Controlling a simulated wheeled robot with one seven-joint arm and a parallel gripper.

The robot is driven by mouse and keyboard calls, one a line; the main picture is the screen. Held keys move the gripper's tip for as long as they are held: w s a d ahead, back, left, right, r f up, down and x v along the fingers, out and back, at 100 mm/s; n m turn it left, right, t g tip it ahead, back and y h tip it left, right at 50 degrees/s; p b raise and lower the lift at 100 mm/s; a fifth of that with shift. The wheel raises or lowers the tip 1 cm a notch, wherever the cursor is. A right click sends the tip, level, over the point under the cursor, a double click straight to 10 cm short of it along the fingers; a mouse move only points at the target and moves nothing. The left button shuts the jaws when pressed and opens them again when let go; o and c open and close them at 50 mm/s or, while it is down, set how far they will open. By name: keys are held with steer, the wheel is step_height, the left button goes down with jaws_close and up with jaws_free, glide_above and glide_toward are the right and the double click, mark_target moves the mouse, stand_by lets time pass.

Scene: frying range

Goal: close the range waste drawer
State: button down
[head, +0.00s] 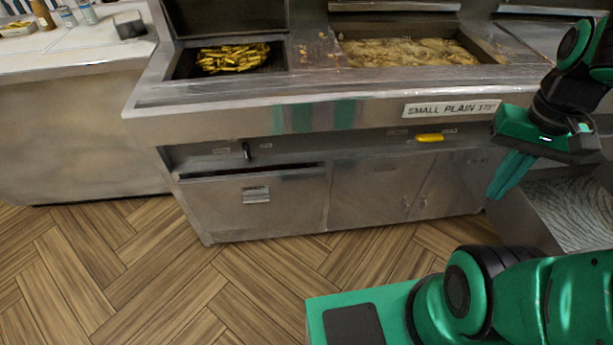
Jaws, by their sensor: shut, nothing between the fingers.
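The steel range has a lower front panel with a small label and handle plate (256,195) at left; a narrow dark gap runs along its top edge. At the right, an open drawer-like steel box (535,222) juts out from the range front, with a grey streaked surface inside. I cannot tell for sure which of these is the waste drawer. My gripper (494,196) is shut and empty, its green fingers together and pointing down. In the picture it overlaps the left edge of the steel box; I cannot tell whether it touches.
Cupboard doors (395,190) sit between the panel and the box. A yellow handle (429,137) sits above them. Fry pans (232,58) with food are on top. A white counter (75,75) stands at left. The wooden floor (130,270) in front is clear.

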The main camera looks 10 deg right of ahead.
steer(key=w+a+f+n+t, duration=0.2)
steer(key=w+a+f+n, duration=0.2)
steer(key=w+f+n, duration=0.4)
steer(key=w+a+f+n+t, duration=0.1)
steer(key=w+a+f+n, duration=0.4)
steer(key=w, duration=0.6)
steer(key=w+a+f+n+t+y, duration=0.2)
steer(key=w+a+f+n, duration=0.3)
steer(key=a, duration=0.3)
steer(key=w+a+f+n+t+y, duration=0.1)
steer(key=w+a+f+n+y, duration=0.1)
steer(key=a+f+n, duration=0.5)
steer(key=shift+w+a+f+m, duration=0.35)
steer(key=shift+w+a+f, duration=0.5)
steer(key=shift+w+f, duration=0.65)
steer(key=shift+w+a+f+m, duration=0.4)
steer(key=shift+w+a+f, duration=0.45)
steer(key=shift+w+f, duration=0.65)
steer(key=shift+w+a+f+m, duration=0.35)
steer(key=shift+w+a+f, duration=0.5)
steer(key=shift+w+f, duration=0.65)
steer(key=shift+w+r, duration=0.1)
steer(key=shift+r, duration=0.05)
